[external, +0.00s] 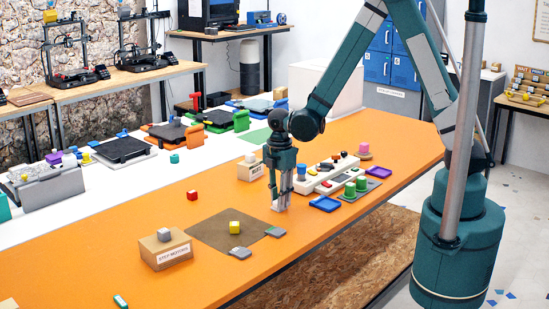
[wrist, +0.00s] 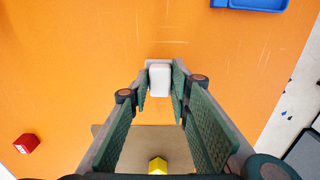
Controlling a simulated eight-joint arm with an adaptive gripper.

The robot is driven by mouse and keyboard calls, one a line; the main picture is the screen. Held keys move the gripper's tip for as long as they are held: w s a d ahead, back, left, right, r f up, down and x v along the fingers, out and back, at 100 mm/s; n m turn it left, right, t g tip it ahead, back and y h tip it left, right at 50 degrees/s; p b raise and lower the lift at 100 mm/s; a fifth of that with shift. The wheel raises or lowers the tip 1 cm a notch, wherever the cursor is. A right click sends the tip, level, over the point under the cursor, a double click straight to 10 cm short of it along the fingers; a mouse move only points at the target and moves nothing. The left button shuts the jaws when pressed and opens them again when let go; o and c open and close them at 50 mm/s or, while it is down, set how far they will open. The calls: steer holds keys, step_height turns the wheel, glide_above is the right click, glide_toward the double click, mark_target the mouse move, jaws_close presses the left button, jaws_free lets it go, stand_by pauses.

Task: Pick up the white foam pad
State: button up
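The white foam pad (wrist: 160,79) shows as a small pale block between my fingertips in the wrist view. In the external view it is a small white patch (external: 278,207) at the bottom of my fingers, at table height. My gripper (external: 281,203) points straight down over the orange table. In the wrist view my gripper (wrist: 160,83) has one finger against each long side of the pad, with no clear gap. It looks shut on the pad. The fingers partly hide the pad's sides. I cannot see any gap under the pad.
A blue tray (external: 325,203) lies right of my gripper. A white block holder (external: 317,181) stands behind it. A red cube (external: 192,195) and a brown mat (external: 211,236) with a yellow cube (external: 235,227) lie to the left. Bare orange table surrounds the pad.

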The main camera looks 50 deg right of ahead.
steer(key=shift+c, duration=1.3)
steer(key=shift+r, duration=0.1)
step_height(320, 180, up, 10)
steer(key=p, duration=0.1)
stand_by(0.4)
